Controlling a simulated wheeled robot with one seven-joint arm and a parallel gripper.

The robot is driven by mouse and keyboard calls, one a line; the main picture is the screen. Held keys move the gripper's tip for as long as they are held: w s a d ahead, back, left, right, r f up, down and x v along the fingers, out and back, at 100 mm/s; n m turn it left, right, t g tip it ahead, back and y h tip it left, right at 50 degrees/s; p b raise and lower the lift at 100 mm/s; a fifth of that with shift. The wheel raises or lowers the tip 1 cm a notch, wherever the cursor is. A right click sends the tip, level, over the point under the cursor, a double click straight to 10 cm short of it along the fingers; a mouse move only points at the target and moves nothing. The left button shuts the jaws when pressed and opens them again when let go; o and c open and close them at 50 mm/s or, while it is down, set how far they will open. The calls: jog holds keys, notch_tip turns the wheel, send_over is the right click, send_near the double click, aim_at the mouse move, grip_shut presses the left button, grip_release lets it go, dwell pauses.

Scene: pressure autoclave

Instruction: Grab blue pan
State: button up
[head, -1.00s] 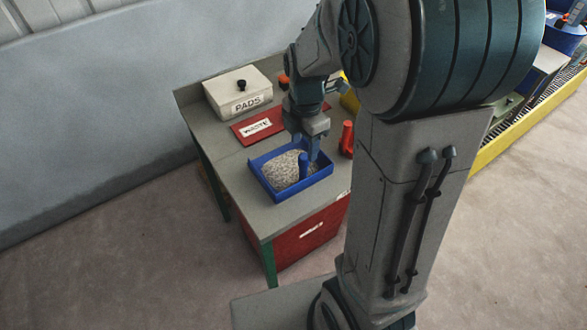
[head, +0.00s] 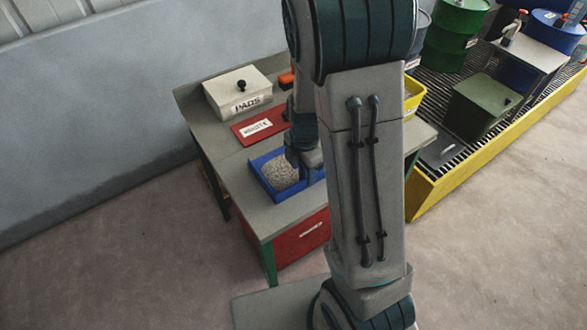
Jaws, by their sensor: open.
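The blue pan (head: 299,191) sits on the grey bench top, filled with grey-white speckled granules (head: 279,173). My gripper (head: 306,160) is over the right part of the pan, pointing down. My arm hides its right side and the pan's right end. The fingers are open with nothing visible between them. I cannot tell whether they touch the pan.
A white box marked PADS (head: 238,93) and a red plate with a white label (head: 258,126) lie behind the pan. A yellow bin (head: 413,98) stands at the bench's right end. The bench's front left top (head: 245,205) is clear.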

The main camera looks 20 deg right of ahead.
grip_shut()
jog(key=shift+r, duration=0.1)
